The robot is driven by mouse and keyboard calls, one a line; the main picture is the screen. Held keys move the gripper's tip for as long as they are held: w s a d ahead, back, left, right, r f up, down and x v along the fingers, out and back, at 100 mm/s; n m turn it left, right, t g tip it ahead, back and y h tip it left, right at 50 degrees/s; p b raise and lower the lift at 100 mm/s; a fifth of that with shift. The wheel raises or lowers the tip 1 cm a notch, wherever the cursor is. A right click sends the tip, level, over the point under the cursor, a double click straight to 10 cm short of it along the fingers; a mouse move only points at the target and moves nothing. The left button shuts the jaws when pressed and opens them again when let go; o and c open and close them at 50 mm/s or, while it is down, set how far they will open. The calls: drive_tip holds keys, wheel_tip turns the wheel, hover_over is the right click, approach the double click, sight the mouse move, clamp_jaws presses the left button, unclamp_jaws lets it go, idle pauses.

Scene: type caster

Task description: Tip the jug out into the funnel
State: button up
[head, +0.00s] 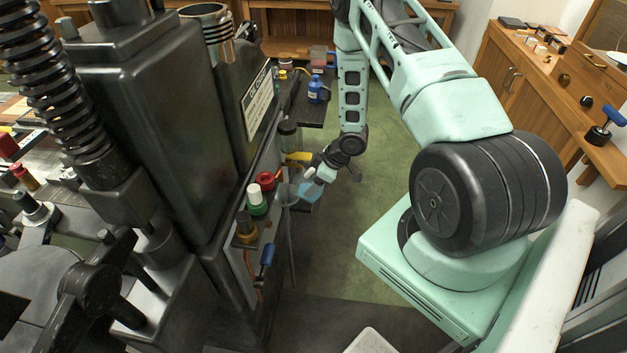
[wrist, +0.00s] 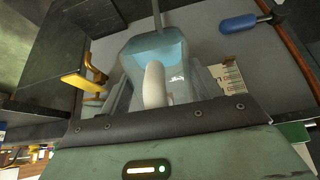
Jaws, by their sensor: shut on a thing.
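The jug (head: 309,193) is a clear, bluish vessel with a pale handle (wrist: 154,84), and light blue liquid shows inside it in the wrist view (wrist: 158,47). My gripper (head: 318,178) is shut on the handle, with one finger on each side of it in the wrist view (wrist: 160,92). The jug is held in the air beside the black machine. What looks like the funnel (head: 286,193), grey and see-through with a long thin stem, is just left of the jug in the head view. I cannot tell whether they touch or whether liquid is flowing.
The black machine (head: 150,130) fills the left side. A green-and-white bottle (head: 257,202), a red cap (head: 265,180) and a blue-handled lever (head: 267,254) are close to the funnel. A blue bottle (head: 315,90) stands on a dark shelf behind. Green floor (head: 385,150) to the right is clear.

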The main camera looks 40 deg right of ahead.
sight(303, 174)
drive_tip(key=shift+w+a+r+g+h+p, duration=0.25)
drive_tip(key=shift+w+r+g+h+p, duration=0.25)
drive_tip(key=shift+p, duration=0.85)
drive_tip(key=shift+w+a+r+g+h+p, duration=0.25)
drive_tip(key=shift+r+g+p, duration=0.35)
drive_tip(key=shift+p, duration=0.7)
drive_tip(key=shift+w+a+r+g+h+p, duration=0.4)
drive_tip(key=shift+g+h+p, duration=0.45)
drive_tip(key=shift+p, duration=2.3)
drive_tip(key=shift+w+a+r+g+p, duration=0.2)
drive_tip(key=shift+w+g+p, duration=0.15)
drive_tip(key=shift+g+p, duration=0.3)
drive_tip(key=shift+f, duration=0.1)
